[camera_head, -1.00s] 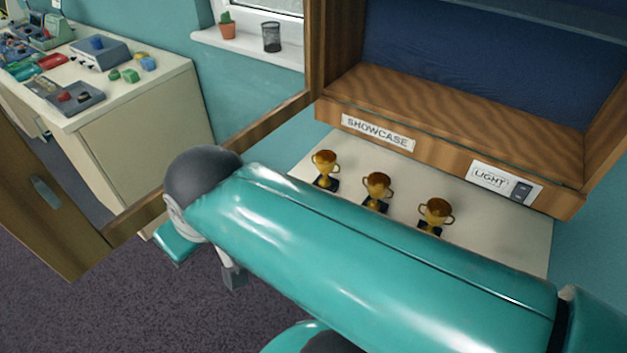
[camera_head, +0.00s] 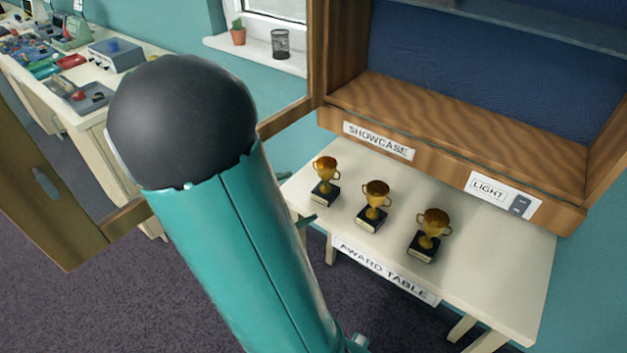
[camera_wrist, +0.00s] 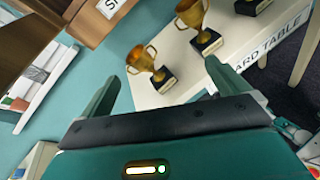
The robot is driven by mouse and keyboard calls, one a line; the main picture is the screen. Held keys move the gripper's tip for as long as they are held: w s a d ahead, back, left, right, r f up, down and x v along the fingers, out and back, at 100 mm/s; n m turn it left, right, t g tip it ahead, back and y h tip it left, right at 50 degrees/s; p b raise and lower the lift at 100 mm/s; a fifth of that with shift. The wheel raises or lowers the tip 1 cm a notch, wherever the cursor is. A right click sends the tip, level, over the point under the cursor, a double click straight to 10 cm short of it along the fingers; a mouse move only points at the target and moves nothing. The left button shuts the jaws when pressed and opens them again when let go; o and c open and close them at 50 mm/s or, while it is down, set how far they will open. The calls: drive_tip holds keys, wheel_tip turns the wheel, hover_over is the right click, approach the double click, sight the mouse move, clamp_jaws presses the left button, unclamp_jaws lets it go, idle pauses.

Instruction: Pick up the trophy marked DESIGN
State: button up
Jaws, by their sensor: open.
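Three gold two-handled trophies on black bases stand in a row on the award table: a left trophy (camera_head: 326,170), a middle trophy (camera_head: 376,195) and a right trophy (camera_head: 434,224). Light plaques show on the bases, but their words are too small to read, so I cannot tell which is marked DESIGN. In the wrist view my gripper (camera_wrist: 161,73) is open and empty. What appears to be the left trophy (camera_wrist: 142,58) shows beyond the gap between its fingers, apart from them. The middle trophy (camera_wrist: 192,14) is further up, and the third is cut off by the top edge.
The white award table (camera_head: 480,270) stands below the wooden showcase (camera_head: 450,135), whose front overhangs its back. An open door (camera_head: 45,190) is at the left. A cluttered workbench (camera_head: 110,150) is behind it. The table's front right is clear.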

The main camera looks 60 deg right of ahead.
sight(330, 164)
drive_tip(key=d+f+n+t+h, duration=0.1)
drive_tip(key=d+n, duration=0.1)
drive_tip(key=d, duration=0.4)
drive_tip(key=d+f+n+t+h, duration=0.1)
drive_tip(key=d+f+n, duration=0.1)
drive_tip(key=d, duration=0.5)
drive_tip(key=d+f+n+t+h, duration=0.1)
drive_tip(key=d+f+n+h, duration=0.1)
drive_tip(key=d+n, duration=0.2)
drive_tip(key=shift+d+t, duration=0.4)
drive_tip(key=shift+d, duration=0.95)
drive_tip(key=c, duration=1.4)
drive_tip(key=shift+c, duration=0.5)
